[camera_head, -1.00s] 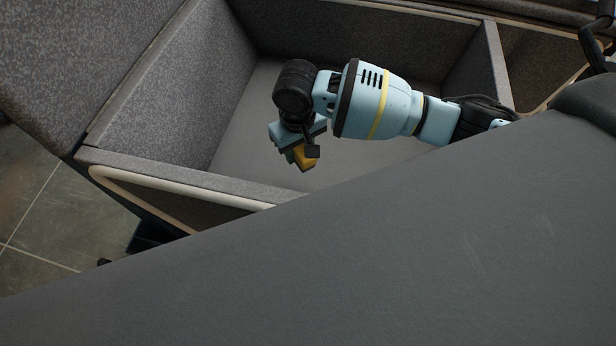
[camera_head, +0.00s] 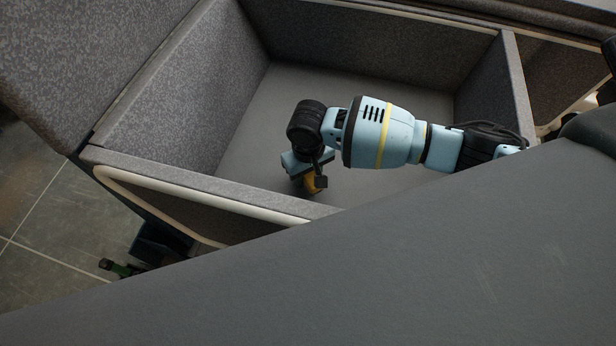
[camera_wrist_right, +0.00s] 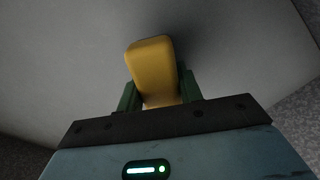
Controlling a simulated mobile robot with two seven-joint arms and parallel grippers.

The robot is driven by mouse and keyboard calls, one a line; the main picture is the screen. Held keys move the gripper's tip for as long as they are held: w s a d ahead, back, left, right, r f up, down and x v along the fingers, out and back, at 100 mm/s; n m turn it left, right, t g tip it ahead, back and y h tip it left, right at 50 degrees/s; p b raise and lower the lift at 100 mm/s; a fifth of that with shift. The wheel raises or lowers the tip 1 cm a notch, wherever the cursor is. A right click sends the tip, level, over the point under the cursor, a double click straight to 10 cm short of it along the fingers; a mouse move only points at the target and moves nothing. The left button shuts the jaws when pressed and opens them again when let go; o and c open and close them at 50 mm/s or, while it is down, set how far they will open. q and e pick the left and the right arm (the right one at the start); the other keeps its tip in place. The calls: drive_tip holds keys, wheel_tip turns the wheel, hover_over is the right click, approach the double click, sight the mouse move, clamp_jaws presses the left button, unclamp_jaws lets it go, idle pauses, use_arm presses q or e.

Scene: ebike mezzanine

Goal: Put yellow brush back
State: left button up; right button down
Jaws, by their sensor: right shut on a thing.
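The yellow brush (camera_wrist_right: 153,72) is between the fingers of my right gripper (camera_wrist_right: 160,97) in the right wrist view. Its rounded yellow end points away from the gripper, toward a plain grey surface. In the head view my right gripper (camera_head: 312,184) is inside the grey felt-walled box (camera_head: 195,180), near its front wall. Only a small yellow part of the brush (camera_head: 311,184) shows there. The rest is hidden by the gripper and wrist. I cannot tell whether the brush touches the box floor. My left gripper is not in view.
The box floor (camera_head: 270,110) around my right arm looks empty. Felt walls surround it, with a pale-edged front wall (camera_head: 240,212) close to the gripper. A large dark grey surface (camera_head: 330,270) fills the foreground. Tiled floor (camera_head: 35,190) shows at left.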

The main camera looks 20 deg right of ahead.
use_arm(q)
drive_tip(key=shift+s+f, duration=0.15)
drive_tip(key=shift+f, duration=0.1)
use_arm(e)
drive_tip(key=shift+f, duration=1.05)
drive_tip(key=shift+f, duration=0.15)
drive_tip(key=c, duration=0.9)
unclamp_jaws()
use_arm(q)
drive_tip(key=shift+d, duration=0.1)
use_arm(e)
wheel_tip(320, 180, up, 11)
drive_tip(key=shift+r+p, duration=0.15)
drive_tip(key=shift+p, duration=0.7)
drive_tip(key=shift+s+r, duration=0.1)
drive_tip(key=shift+r, duration=0.4)
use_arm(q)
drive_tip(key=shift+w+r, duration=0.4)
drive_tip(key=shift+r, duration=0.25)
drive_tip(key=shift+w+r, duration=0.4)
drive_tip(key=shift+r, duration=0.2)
